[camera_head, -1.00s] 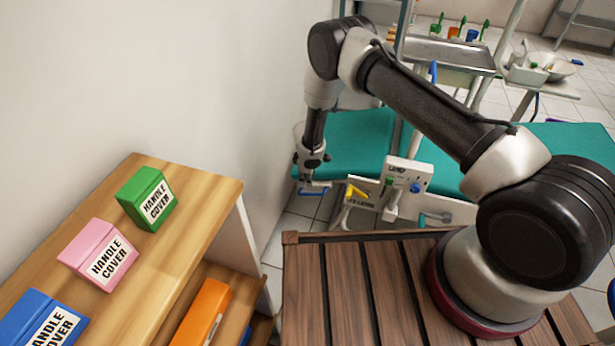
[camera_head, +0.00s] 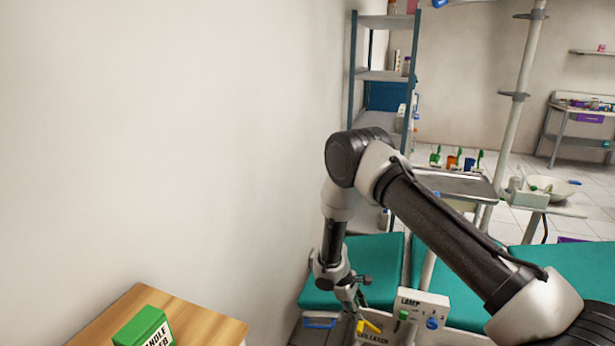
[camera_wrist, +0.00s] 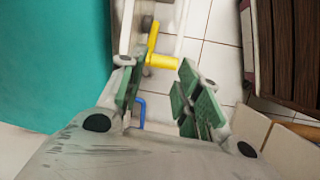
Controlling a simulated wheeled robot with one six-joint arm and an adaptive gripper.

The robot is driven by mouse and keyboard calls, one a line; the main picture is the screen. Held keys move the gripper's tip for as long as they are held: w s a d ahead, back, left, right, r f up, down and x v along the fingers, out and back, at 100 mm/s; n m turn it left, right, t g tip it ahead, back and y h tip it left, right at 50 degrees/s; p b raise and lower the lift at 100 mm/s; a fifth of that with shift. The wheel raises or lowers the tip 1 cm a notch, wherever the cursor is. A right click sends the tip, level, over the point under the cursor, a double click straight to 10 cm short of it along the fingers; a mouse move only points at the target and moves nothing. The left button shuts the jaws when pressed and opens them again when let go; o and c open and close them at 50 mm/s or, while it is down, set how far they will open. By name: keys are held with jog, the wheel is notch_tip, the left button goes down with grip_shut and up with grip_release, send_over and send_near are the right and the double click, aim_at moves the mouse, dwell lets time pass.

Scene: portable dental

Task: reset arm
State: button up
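My gripper (camera_head: 357,318) hangs at the end of my arm, pointing down in front of the teal dental couch (camera_head: 375,265). In the wrist view, its two green-padded fingers (camera_wrist: 160,85) stand apart with nothing between them. A yellow handle (camera_wrist: 161,61) lies beyond the fingertips in the wrist view, and a blue handle (camera_wrist: 141,108) shows in the gap. I cannot tell how far below the fingers these are. In the head view, the yellow handle (camera_head: 369,327) is just right of the gripper and the blue one (camera_head: 320,322) just left.
A white labelled control box (camera_head: 418,308) stands right of the gripper. A metal tray (camera_head: 455,184) and shelf rack (camera_head: 380,75) are behind. A wooden cabinet top (camera_head: 205,328) with a green box (camera_head: 143,329) is at lower left, by the bare wall (camera_head: 160,150).

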jog(key=s+d+r+m+g, duration=0.1)
jog(key=s+d+r+m, duration=0.2)
jog(key=r, duration=0.7)
jog(key=s+d+r+m, duration=0.1)
jog(key=s+d+r, duration=0.35)
jog(key=r, duration=0.65)
jog(key=s+d+r+m+g, duration=0.15)
jog(key=d+r, duration=0.25)
jog(key=r, duration=0.6)
jog(key=s+d+r+m+t+y, duration=0.2)
jog(key=s+d+r+m+t, duration=0.1)
jog(key=s+r, duration=0.8)
jog(key=s+d+r+m+t+y, duration=0.2)
jog(key=s+d+r+m+t, duration=0.2)
jog(key=s+r, duration=0.6)
jog(key=shift+s+d+r, duration=0.4)
jog(key=shift+d+r, duration=0.5)
